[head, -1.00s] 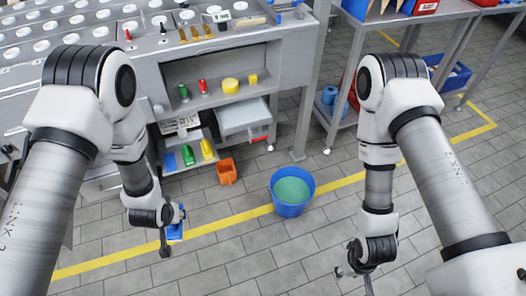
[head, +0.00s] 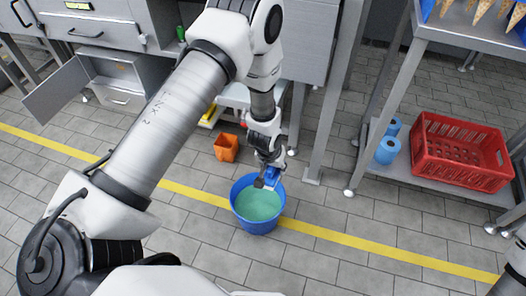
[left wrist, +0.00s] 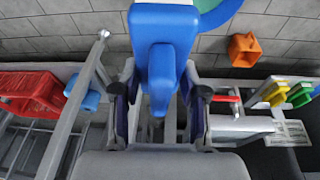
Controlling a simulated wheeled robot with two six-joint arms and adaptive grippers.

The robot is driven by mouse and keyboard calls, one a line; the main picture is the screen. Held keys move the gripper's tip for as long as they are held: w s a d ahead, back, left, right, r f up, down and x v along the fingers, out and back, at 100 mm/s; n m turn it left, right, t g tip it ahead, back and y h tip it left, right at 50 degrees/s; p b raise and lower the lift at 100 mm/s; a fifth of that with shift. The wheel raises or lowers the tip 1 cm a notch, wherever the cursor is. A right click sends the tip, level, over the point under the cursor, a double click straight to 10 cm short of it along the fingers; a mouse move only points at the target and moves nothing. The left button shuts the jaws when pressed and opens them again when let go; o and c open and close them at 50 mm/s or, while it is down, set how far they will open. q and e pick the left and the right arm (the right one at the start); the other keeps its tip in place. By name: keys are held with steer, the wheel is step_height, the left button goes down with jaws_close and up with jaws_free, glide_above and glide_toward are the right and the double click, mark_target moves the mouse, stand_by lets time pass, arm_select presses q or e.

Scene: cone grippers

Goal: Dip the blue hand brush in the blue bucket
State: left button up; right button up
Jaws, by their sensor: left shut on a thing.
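The blue bucket (head: 257,226) stands on the floor at the yellow line, with green liquid in it. My left gripper (head: 267,172) is over the bucket's far side, shut on the blue hand brush (head: 274,178). In the left wrist view the brush (left wrist: 153,50) points away between the fingers of my left gripper (left wrist: 160,100). Its bristles are mostly hidden, and I cannot tell whether they touch the liquid. The bucket (left wrist: 222,14) shows partly behind the brush at the top of that view. My right gripper is out of view.
A small orange bin (head: 227,148) stands just behind and left of the bucket. A steel post comes down behind the bucket on the right. A shelf there holds a red crate (head: 463,150) and blue rolls (head: 387,150). The floor right of the bucket is clear.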

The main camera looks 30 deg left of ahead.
arm_select(q)
steer(key=w+a+f+b, duration=0.1)
steer(key=a+f+b, duration=0.2)
steer(key=f+b, duration=0.7)
steer(key=w+a+f+n+g+b, duration=0.1)
steer(key=a+f+b, duration=0.2)
steer(key=f+b, duration=0.7)
steer(key=w+a+f+b, duration=0.1)
steer(key=a+f+b, duration=0.1)
steer(key=f+b, duration=0.8)
step_height(320, 180, down, 2)
steer(key=shift+a+f+n+h, duration=0.25)
steer(key=shift+a+n+h, duration=0.15)
steer(key=w+d+p+v, duration=0.1)
steer(key=w+p+v, duration=0.1)
steer(key=p+v, duration=1)
steer(key=shift+w+r+p, duration=0.2)
steer(key=shift+r+p, duration=0.15)
steer(key=shift+r, duration=0.35)
